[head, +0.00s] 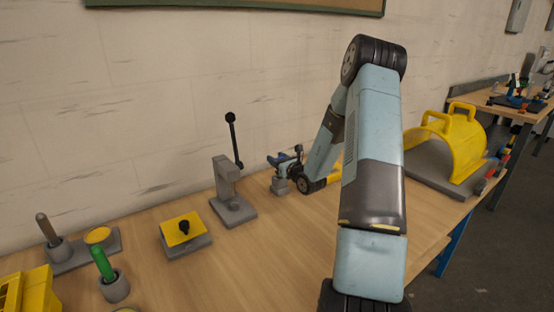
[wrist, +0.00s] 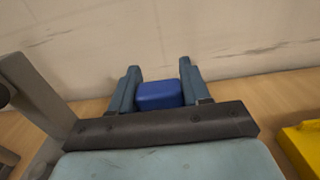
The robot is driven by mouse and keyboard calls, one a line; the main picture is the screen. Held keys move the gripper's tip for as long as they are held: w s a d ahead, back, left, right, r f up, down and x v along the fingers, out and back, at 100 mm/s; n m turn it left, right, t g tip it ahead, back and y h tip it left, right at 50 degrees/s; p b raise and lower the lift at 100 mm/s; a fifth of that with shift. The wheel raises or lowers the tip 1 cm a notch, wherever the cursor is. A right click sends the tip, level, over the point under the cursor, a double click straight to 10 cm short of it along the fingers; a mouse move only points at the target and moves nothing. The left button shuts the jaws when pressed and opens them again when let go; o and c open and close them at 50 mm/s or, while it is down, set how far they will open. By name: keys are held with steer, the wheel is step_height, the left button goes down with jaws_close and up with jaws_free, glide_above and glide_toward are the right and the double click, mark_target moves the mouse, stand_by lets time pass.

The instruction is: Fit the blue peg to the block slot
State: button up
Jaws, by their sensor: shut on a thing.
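The blue peg (wrist: 158,95) shows in the wrist view as a rounded blue piece between the two fingers of my gripper (wrist: 159,84). My gripper is shut on it. In the head view my gripper (head: 284,160) is small and far off, near the wall side of the bench, and the peg cannot be made out clearly from the fingers. A small grey block (head: 279,186) stands on the bench just below my gripper. Its slot cannot be seen, and I cannot tell whether the peg touches it.
A grey lever press (head: 228,190) stands left of my gripper. A yellow-topped plate (head: 184,229), a green peg in a round holder (head: 104,265) and a yellow bin (head: 30,292) are further left. A yellow arched guard (head: 460,150) stands right, beyond my arm.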

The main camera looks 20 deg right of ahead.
steer(key=shift+f, duration=1.95)
steer(key=o, duration=1.1)
steer(key=shift+o, duration=0.2)
steer(key=shift+s, duration=0.1)
steer(key=s+d, duration=0.2)
steer(key=s, duration=1.1)
steer(key=shift+s+d, duration=0.15)
steer(key=shift+d, duration=0.1)
steer(key=shift+f, duration=0.1)
